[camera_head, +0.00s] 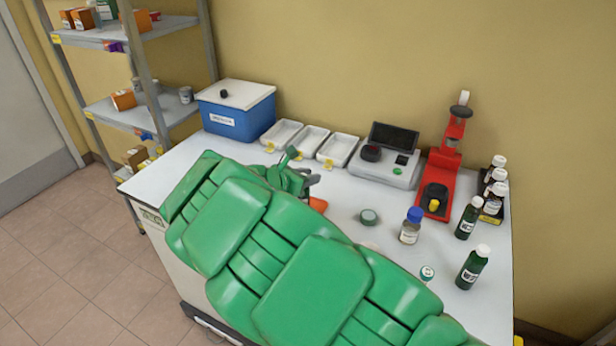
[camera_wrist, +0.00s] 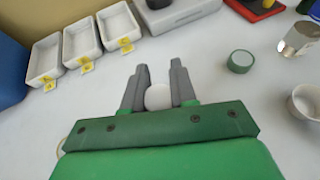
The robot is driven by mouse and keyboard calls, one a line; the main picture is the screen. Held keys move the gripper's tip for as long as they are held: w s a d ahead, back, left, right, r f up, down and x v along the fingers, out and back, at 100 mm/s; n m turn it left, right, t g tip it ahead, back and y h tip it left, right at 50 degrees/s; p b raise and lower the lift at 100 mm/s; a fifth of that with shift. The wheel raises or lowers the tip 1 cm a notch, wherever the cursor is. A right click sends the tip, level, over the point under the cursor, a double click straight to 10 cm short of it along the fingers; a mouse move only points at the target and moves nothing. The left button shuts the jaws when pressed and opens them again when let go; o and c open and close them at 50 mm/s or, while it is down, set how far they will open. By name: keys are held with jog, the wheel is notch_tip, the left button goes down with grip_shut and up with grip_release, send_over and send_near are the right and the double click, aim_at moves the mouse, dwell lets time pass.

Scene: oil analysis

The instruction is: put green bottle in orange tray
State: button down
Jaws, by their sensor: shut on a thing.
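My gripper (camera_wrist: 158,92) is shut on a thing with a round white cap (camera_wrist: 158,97). Its body is hidden below the cap, so its colour does not show. In the head view my gripper (camera_head: 309,178) is mostly behind my green arm, over the middle of the table. Two dark green bottles with white caps, one behind (camera_head: 467,219) and one in front (camera_head: 472,269), stand upright at the table's right side. A small orange patch (camera_head: 318,204), possibly the orange tray, shows beside my arm; the rest is hidden. No orange tray shows near the fingers in the wrist view.
White trays with yellow tags (camera_head: 311,139) and a blue box (camera_head: 237,113) line the back. A grey instrument (camera_head: 386,160), red stand (camera_head: 440,170), blue-capped bottle (camera_head: 411,226), green-rimmed lid (camera_head: 368,217) and dark bottles in a rack (camera_head: 493,192) stand to the right.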

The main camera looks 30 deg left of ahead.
jog(key=c, duration=0.9)
grip_release()
jog(key=shift+f, duration=0.15)
jog(key=shift+s+a+r, duration=0.15)
jog(key=shift+s+r, duration=0.2)
jog(key=v, duration=1.1)
jog(key=shift+s+r, duration=0.1)
